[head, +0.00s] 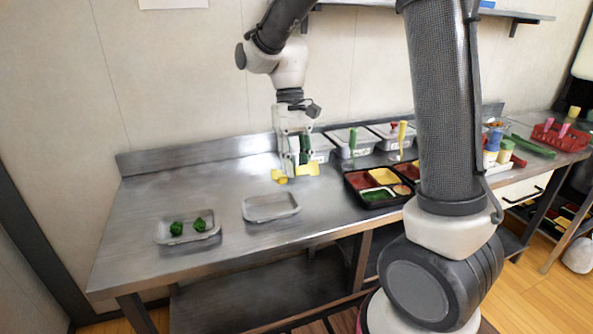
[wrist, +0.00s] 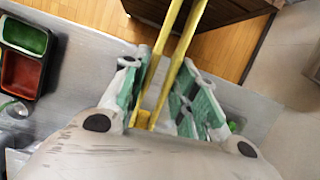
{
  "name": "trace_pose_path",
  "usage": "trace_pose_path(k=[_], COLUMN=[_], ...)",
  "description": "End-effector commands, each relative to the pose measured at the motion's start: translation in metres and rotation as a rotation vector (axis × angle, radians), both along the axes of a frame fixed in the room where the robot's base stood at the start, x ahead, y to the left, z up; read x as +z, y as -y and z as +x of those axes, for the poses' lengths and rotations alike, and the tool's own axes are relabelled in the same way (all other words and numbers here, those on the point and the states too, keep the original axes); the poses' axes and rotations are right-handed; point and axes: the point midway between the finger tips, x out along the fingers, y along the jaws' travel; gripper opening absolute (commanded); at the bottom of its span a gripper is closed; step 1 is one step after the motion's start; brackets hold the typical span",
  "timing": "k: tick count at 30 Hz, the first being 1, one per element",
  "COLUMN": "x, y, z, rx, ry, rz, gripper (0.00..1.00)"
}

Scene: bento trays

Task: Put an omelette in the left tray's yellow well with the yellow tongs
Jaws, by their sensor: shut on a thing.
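My gripper (head: 291,162) is low over the steel table in the head view, pointing down. It is shut on the yellow tongs (wrist: 178,65), whose two long arms run out between the green-padded fingers (wrist: 165,100) in the wrist view. The tong tips leave the wrist picture. Yellow patches (head: 307,169) show beside the fingers in the head view; I cannot tell tongs from omelette there. The left black tray (head: 356,196) stands right of my gripper. Its yellow well (head: 384,176) lies between a red well (head: 359,180) and a tan one; a green well is in front.
A shallow grey dish (head: 270,218) lies empty in front of my gripper. Another dish (head: 187,242) at left holds green pieces. Lidded-looking tubs (head: 352,152) with upright handles stand along the wall. My column hides part of a second tray.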

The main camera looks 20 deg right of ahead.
Motion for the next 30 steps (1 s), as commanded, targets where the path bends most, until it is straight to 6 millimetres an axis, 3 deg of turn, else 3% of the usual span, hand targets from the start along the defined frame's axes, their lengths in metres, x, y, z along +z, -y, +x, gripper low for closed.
trace_pose_path(k=[10, 30], x=[0.009, 0.115], y=[0.0, 0.0], z=[0.001, 0.0], rx=[0.001, 0.0], ry=[0.002, 0.002], rz=[0.0, 0.0], gripper=[0.0, 0.0])
